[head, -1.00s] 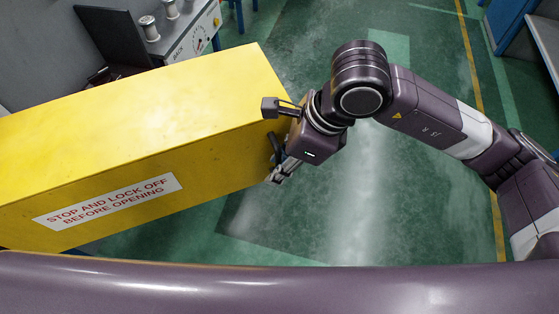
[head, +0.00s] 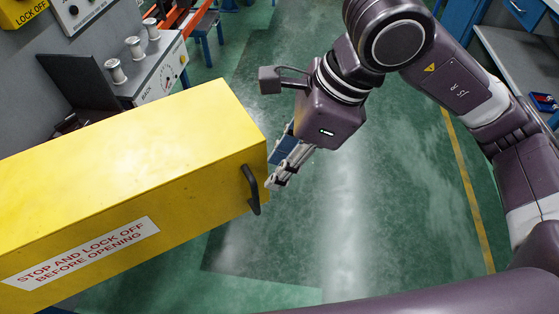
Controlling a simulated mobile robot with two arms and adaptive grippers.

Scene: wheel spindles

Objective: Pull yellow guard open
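The yellow guard (head: 130,150) is a long box in the left half of the head view, with a "STOP AND LOCK OFF BEFORE OPENING" label (head: 80,252). It sticks out from the machine at the upper left. A black bar handle (head: 251,190) is on its right end face. My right gripper (head: 277,184) is just right of the handle, apart from it, pointing down and left. Its two fingertips show a little apart, seen nearly side-on, with nothing between them. My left gripper is not in view.
Behind the guard is a grey machine panel (head: 160,72) with several metal spools on top and a dial. A blue workbench (head: 515,70) stands at the upper right. Green floor (head: 350,220) right of the guard is clear, with a yellow line (head: 468,190).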

